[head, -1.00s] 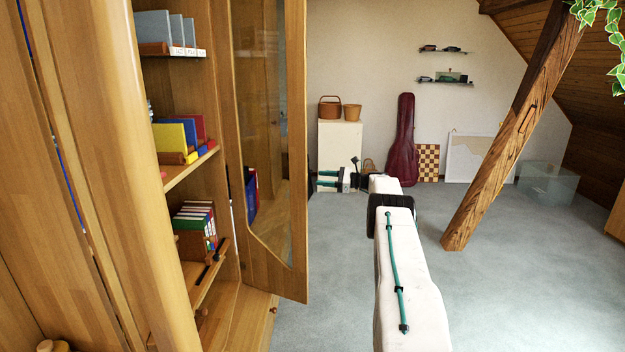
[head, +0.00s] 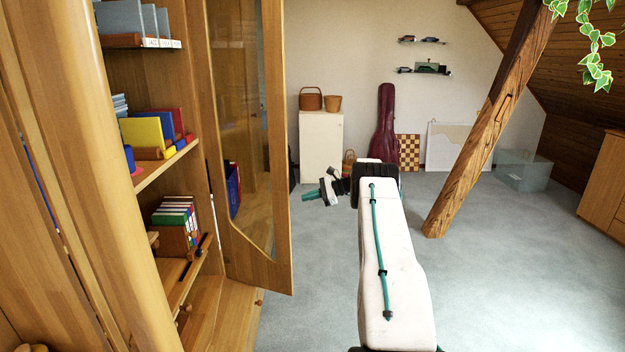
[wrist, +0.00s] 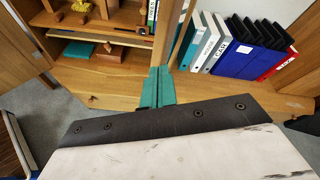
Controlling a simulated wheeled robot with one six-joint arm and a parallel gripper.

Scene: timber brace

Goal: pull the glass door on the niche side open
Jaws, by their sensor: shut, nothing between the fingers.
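The glass door (head: 279,190), a wooden frame around a clear pane (head: 238,120), stands swung out from the cabinet, with open shelves to its left. My gripper (head: 312,197) is to the right of the door in the head view, apart from its edge. In the wrist view my gripper (wrist: 155,88) shows as two teal fingers pressed together with nothing between them. Behind the fingertips a narrow upright wooden edge (wrist: 183,40) rises, probably the door seen edge-on. I cannot tell whether the fingers touch it.
Shelves hold books (head: 152,133) and binders (head: 175,215); more binders (wrist: 235,45) stand right of the edge in the wrist view. A slanted timber brace (head: 480,140) stands to the right. A white cabinet (head: 321,145) is at the back. Grey carpet (head: 480,290) is clear around the brace.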

